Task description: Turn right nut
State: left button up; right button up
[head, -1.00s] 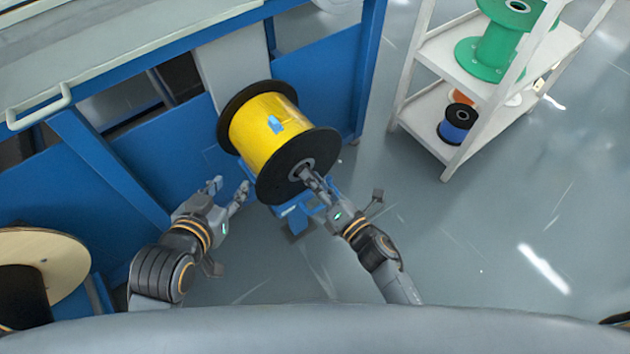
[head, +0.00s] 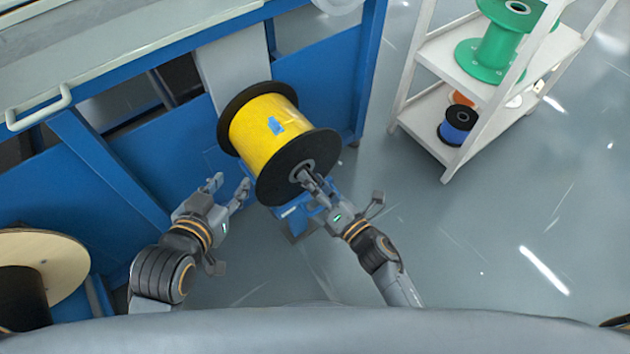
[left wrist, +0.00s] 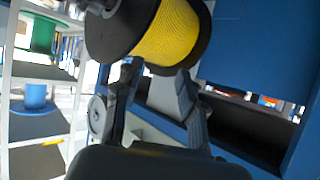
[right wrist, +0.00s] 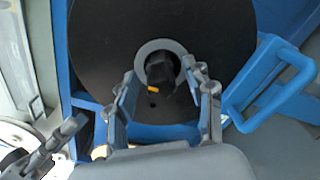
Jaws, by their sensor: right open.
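A yellow cable spool (head: 262,128) with black flanges is mounted on a blue stand beside the blue machine. A dark nut with an orange mark (right wrist: 158,72) sits at the centre of the near flange, inside a grey ring. My right gripper (head: 310,178) is at this hub. In the right wrist view its open fingers (right wrist: 166,78) lie on either side of the nut; whether they touch it I cannot tell. My left gripper (head: 229,186) is open and empty, left of the spool. The left wrist view shows its fingers (left wrist: 158,74) apart below the spool.
The blue machine frame (head: 120,185) stands behind and left of the spool. A white shelf (head: 455,55) with green and blue reels stands at the upper right. A wooden reel (head: 55,255) is at the lower left. The floor (head: 480,240) at the right is clear.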

jog(key=v, duration=1.2)
